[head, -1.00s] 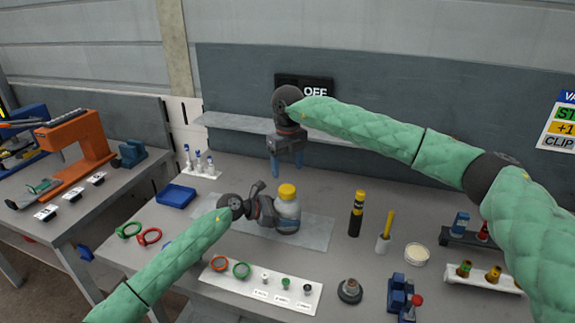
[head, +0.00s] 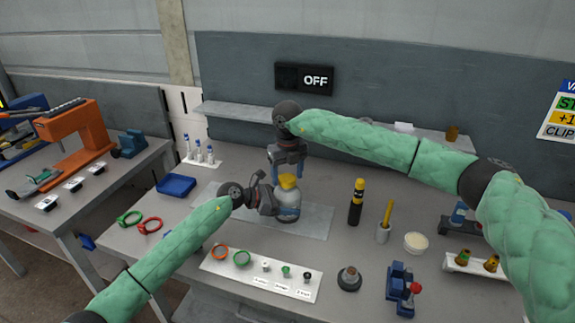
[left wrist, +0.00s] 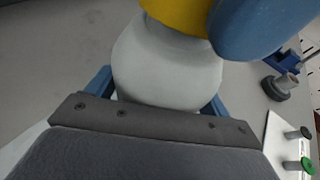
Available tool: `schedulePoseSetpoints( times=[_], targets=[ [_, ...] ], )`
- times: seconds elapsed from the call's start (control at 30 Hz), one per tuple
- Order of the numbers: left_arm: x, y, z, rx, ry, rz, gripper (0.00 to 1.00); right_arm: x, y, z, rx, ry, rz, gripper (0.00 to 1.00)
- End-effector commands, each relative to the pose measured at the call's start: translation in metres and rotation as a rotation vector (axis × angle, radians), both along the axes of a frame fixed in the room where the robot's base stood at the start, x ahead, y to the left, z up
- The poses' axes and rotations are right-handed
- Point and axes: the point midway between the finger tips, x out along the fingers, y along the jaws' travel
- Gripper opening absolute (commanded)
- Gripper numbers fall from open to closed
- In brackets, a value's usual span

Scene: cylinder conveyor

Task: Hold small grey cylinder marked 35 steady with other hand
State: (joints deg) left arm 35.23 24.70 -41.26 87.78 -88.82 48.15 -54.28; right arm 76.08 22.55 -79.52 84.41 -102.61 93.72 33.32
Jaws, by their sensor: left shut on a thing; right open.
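The small grey cylinder (head: 288,197), a pale grey rounded body with a yellow cap (head: 288,180), stands upright on the grey mat; no number is legible on it. My left gripper (head: 286,212) is shut on the lower part of its body from the left. The left wrist view shows the pale body (left wrist: 168,65) between my left fingers. My right gripper (head: 286,172) is open and points down from above, its blue fingers at about cap height. One blue finger (left wrist: 262,25) shows close beside the yellow cap in the left wrist view. Whether it touches cannot be told.
A black and yellow cylinder (head: 356,203) and a cup with a yellow stick (head: 384,225) stand to the right. A white strip (head: 230,272) with rings and small parts lies in front. A blue tray (head: 176,185) is at left. A shelf (head: 235,112) runs behind.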

Motion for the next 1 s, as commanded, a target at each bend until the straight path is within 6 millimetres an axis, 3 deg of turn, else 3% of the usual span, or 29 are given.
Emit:
schedulePoseSetpoints(
  times=[0.33,0.57,0.77,1.0],
  targets=[
    [0.0005,-0.0001,0.0018,-0.002,-0.002,0.001,0.16,-0.0001,0.0001,-0.0061,0.000,0.000,0.000,0.67],
    [0.0005,-0.0001,0.0018,-0.002,-0.002,0.001,0.16,0.0000,-0.0001,-0.0060,0.000,0.000,0.000,0.23],
    [0.0005,0.0000,0.0019,-0.002,-0.002,0.001,0.16,0.0001,-0.0003,-0.0057,0.000,-0.001,0.065,0.23],
    [0.0005,0.0001,0.0018,-0.002,-0.002,0.001,0.16,0.0001,-0.0009,-0.0057,0.003,-0.001,0.390,0.23]
  ],
)
